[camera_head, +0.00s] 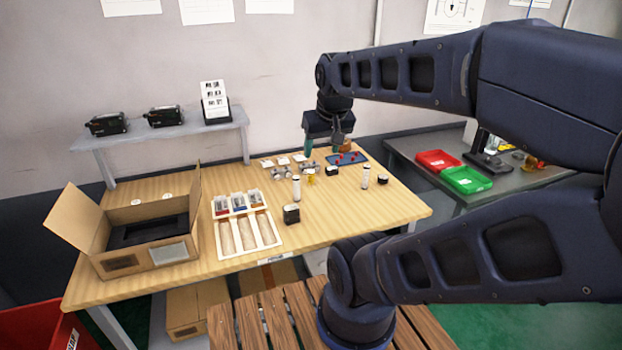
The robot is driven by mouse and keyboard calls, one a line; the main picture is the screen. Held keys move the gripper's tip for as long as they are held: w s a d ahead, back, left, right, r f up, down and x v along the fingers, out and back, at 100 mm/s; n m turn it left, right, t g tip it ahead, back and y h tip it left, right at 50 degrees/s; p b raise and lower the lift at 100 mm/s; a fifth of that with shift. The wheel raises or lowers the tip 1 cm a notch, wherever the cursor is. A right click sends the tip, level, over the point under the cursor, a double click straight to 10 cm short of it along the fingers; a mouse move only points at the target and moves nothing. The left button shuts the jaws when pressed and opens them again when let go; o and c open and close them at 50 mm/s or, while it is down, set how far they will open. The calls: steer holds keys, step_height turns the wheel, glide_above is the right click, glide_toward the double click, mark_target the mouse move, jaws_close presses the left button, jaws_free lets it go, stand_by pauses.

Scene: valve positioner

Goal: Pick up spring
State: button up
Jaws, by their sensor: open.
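No part is clearly recognisable as the spring at this size. Two upright pale cylinders with dark bands stand on the wooden table (345,222): one left of centre (296,188) and one further right (366,177). I cannot tell whether either is the spring. My gripper (327,149) points down over the back of the table, with its fingers apart. It is behind both cylinders, near small metal parts (308,166) and a blue tray with red pieces (347,158). Whether anything lies between the fingers is too small to tell.
A white divided tray (226,243) and black block (291,214) are mid-table. A small yellow part (311,177) is near the left cylinder. An open cardboard box (150,262) stands left. Red (437,160) and green (466,180) bins sit on the right bench. The table's front right is clear.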

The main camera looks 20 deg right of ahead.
steer(key=w+d+m+g, duration=0.15)
steer(key=w+m, duration=0.35)
steer(key=w, duration=0.7)
steer(key=m+g+h, duration=0.2)
steer(key=m+g, duration=0.1)
steer(key=m, duration=1)
glide_above(311, 171)
steer(key=a, duration=0.1)
step_height(311, 171, down, 26)
steer(key=shift+w+r, duration=0.1)
steer(key=shift+r, duration=0.15)
steer(key=shift+w+d+f+m, duration=0.15)
steer(key=shift+f+m, duration=0.15)
steer(key=shift+f, duration=0.15)
steer(key=f, duration=0.5)
steer(key=shift+d+f, duration=0.15)
steer(key=shift+d, duration=0.2)
steer(key=shift+s+d+f, duration=0.1)
steer(key=shift+f, duration=1.15)
steer(key=shift+s+d+f, duration=0.1)
steer(key=shift+f, duration=1.15)
steer(key=c, duration=1.1)
steer(key=shift+r, duration=0.1)
